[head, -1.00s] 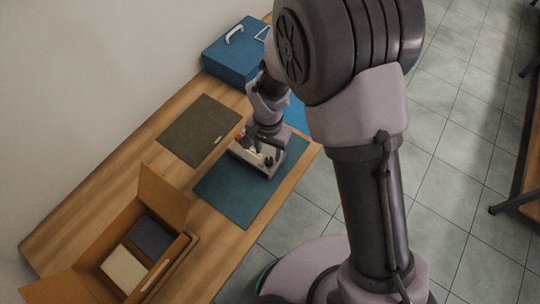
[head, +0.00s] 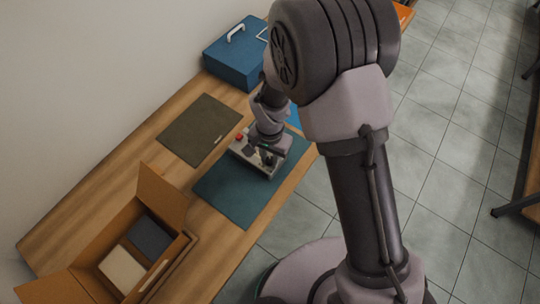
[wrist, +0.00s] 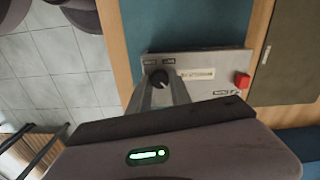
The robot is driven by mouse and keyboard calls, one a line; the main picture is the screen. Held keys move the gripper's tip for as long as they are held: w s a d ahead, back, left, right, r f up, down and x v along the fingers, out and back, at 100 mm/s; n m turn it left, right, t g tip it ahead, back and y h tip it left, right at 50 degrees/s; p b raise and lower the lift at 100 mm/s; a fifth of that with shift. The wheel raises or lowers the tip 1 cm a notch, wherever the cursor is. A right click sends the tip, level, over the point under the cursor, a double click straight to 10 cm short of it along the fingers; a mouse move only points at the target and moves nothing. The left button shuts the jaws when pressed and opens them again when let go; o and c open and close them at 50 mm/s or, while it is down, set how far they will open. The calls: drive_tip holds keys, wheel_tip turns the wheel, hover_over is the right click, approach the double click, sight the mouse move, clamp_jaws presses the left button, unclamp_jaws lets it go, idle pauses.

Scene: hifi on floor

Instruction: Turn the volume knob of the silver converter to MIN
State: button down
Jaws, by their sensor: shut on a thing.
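The silver converter (head: 243,155) lies on the teal mat under my gripper. In the wrist view the converter (wrist: 208,62) shows its top plate, with a red button (wrist: 242,80) at the right and a pale label in the middle. The black round volume knob (wrist: 159,78) is at its left end, with small labels beside it that are too small to read. My gripper (wrist: 160,88) is shut on the knob, one finger at each side. In the head view my gripper (head: 268,153) largely hides the knob. A small pale mark shows on the knob.
The teal mat (head: 235,205) lies on a wooden table (head: 110,185). A dark olive mat (head: 199,130) lies behind it. A blue toolbox (head: 232,58) stands at the back, and an open cardboard box (head: 160,195) stands at the front left.

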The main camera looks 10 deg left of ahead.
drive_tip(key=shift+n, duration=0.3)
drive_tip(key=n, duration=0.3)
drive_tip(key=shift+n, duration=0.4)
drive_tip(key=n, duration=0.3)
drive_tip(key=shift+n, duration=0.4)
drive_tip(key=n, duration=0.4)
drive_tip(key=shift+n, duration=2.1)
drive_tip(key=c, duration=1.2)
unclamp_jaws()
drive_tip(key=shift+o, duration=0.2)
